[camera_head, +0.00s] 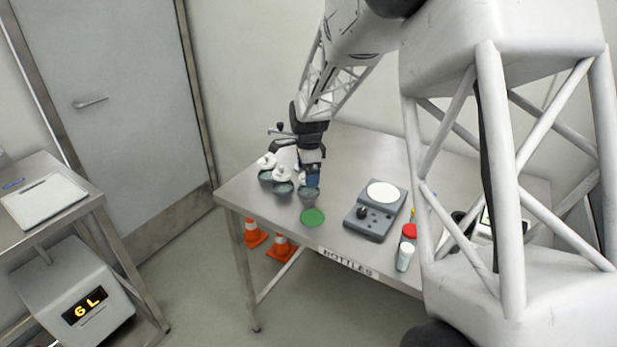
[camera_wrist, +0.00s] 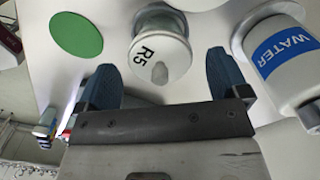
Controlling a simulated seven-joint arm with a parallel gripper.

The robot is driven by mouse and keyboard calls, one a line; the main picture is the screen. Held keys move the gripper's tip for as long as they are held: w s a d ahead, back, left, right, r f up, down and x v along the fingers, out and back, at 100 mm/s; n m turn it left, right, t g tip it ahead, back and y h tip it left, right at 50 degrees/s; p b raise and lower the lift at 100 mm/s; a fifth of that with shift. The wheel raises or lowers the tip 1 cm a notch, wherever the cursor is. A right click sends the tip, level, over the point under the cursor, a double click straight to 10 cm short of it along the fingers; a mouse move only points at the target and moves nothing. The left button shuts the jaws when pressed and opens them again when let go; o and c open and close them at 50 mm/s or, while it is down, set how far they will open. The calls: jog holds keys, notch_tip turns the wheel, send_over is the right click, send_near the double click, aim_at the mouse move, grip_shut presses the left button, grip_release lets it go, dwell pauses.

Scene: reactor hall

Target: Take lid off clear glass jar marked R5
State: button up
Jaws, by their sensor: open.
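The jar marked R5 (camera_wrist: 160,38) is in the wrist view, pale and rounded, with the black marking facing me and a small grey knob-like spot near its lower edge. My gripper (camera_wrist: 160,65) is open, one blue finger on each side of it, with gaps visible; I cannot tell whether either finger touches. In the head view my gripper (camera_head: 313,178) points down over a dark greyish jar (camera_head: 309,194), which appears to be the same jar. The gripper hides its top there. I cannot clearly tell lid from body.
A jar labelled WATER (camera_wrist: 285,52) stands close on the right in the wrist view. A green disc (camera_head: 313,217) lies in front of the jars on the steel table (camera_head: 262,218). White-topped jars (camera_head: 266,161) stand behind left. A grey scale (camera_head: 376,212) and small bottles (camera_head: 406,245) stand right.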

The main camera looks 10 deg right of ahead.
jog(key=c, duration=1)
jog(key=shift+r, duration=0.2)
jog(key=shift+r, duration=0.6)
notch_tip(320, 180, up, 2)
jog(key=shift+r, duration=0.15)
jog(key=s, duration=1)
jog(key=s+r, duration=0.1)
jog(key=s, duration=0.5)
